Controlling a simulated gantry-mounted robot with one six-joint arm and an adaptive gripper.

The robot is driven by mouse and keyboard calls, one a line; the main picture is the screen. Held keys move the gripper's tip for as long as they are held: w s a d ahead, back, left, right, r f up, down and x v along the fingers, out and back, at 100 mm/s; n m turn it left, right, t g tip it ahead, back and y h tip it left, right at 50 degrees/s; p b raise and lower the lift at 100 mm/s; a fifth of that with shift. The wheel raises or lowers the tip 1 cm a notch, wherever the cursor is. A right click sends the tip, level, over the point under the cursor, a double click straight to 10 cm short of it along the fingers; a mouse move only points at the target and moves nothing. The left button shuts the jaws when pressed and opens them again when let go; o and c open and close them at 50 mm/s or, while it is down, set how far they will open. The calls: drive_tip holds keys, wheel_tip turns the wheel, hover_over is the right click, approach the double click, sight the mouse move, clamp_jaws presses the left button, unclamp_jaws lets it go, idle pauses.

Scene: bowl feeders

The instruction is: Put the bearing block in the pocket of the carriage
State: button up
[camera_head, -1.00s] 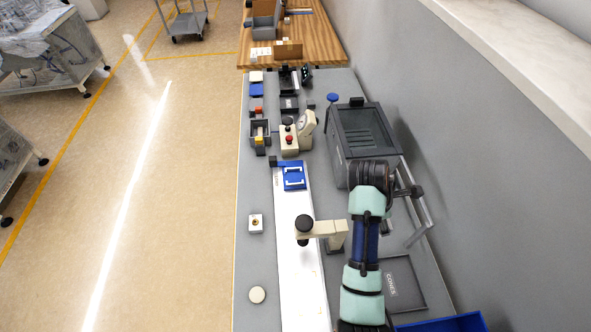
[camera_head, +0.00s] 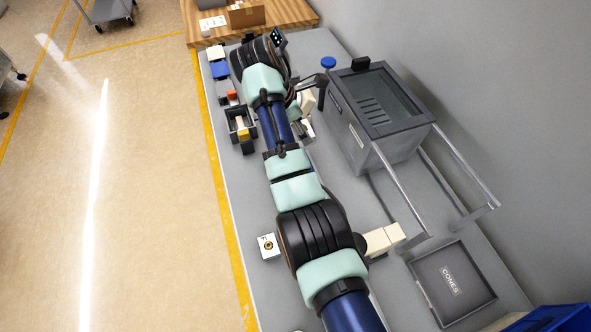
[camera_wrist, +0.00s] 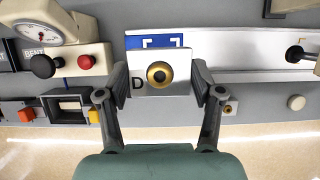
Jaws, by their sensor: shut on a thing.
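In the wrist view my gripper (camera_wrist: 160,80) is shut on a bearing block (camera_wrist: 177,62), a pale square block with a brass ring around a dark hole and a letter D at its left. The blue carriage (camera_wrist: 134,42) with white corner marks shows just behind the block, at the left part of a pale rail (camera_wrist: 240,50). The block covers much of the carriage, so its pocket is only partly seen. I cannot tell whether block and carriage touch. In the head view my arm hides the carriage, the held block and my fingers.
Another brass-ringed block (camera_head: 267,246) stands at the table's left edge. A gauge (camera_wrist: 40,22) and a red button (camera_wrist: 86,62) are left of the carriage in the wrist view. A dark bin (camera_head: 240,128), a grey glass-topped case (camera_head: 375,105) and a CONES tray (camera_head: 452,283) are also around.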

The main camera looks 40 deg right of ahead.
wheel_tip(320, 180, down, 19)
drive_tip(key=b, duration=0.5)
drive_tip(key=shift+b, duration=0.35)
drive_tip(key=shift+f, duration=0.1)
drive_tip(key=shift+f, duration=0.15)
drive_tip(key=o, duration=1.3)
drive_tip(key=shift+o, duration=0.2)
drive_tip(key=p+v, duration=0.4)
drive_tip(key=v, duration=0.8)
